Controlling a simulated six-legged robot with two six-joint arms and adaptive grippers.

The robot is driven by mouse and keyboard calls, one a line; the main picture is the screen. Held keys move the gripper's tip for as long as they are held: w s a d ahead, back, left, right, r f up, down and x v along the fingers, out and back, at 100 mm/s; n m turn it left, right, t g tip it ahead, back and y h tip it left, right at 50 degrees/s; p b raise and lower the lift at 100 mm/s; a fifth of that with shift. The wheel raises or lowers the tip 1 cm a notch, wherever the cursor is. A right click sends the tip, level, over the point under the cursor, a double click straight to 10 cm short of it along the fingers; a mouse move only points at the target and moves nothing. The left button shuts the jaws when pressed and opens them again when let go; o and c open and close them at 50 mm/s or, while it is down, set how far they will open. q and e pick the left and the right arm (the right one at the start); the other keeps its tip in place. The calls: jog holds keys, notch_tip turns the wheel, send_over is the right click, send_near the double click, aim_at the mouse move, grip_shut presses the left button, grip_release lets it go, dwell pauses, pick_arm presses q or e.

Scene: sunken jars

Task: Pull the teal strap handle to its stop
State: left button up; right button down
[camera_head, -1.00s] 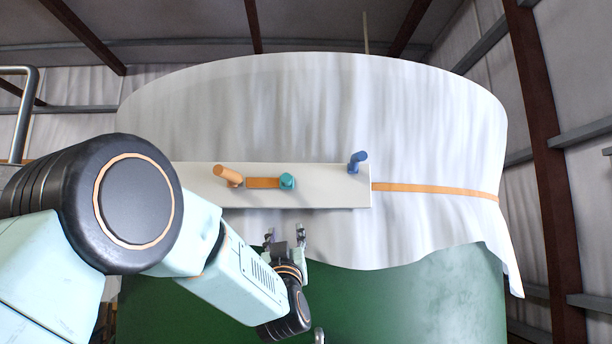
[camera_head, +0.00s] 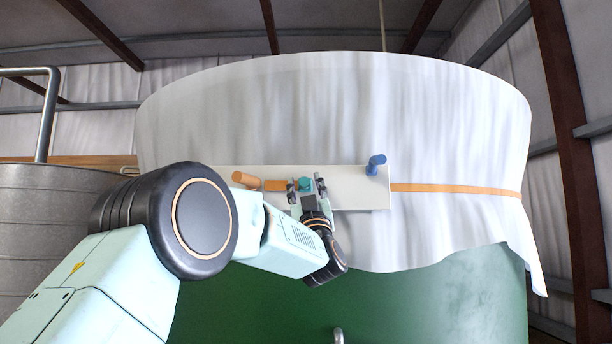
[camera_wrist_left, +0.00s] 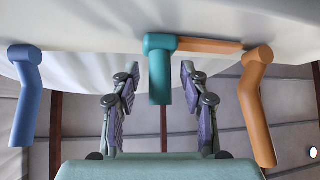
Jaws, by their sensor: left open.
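The teal strap handle (camera_head: 304,184) sits on a white panel (camera_head: 350,190) on the front of the draped tank, at the right end of a short orange strap (camera_head: 276,185). My left gripper (camera_head: 306,187) is open at the handle, its fingers to either side of it. In the left wrist view the teal handle (camera_wrist_left: 160,75) hangs between the two spread fingers (camera_wrist_left: 158,95), with a gap on both sides and no contact visible. The orange strap (camera_wrist_left: 208,46) runs from the handle toward an orange handle. My right gripper is not in view.
An orange handle (camera_head: 244,179) is left of the teal one and a blue handle (camera_head: 375,165) is at the panel's right end. Both flank my gripper in the wrist view. A white cloth (camera_head: 450,120) covers the green tank (camera_head: 440,300). A metal tank (camera_head: 40,215) stands left.

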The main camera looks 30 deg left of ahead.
pick_arm(q)
jog(key=shift+w+a+r, duration=0.35)
jog(key=shift+w+a, duration=0.15)
jog(key=shift+d, duration=0.15)
jog(key=shift+d, duration=0.15)
jog(key=shift+c, duration=1.1)
jog(key=shift+s, duration=0.1)
grip_shut()
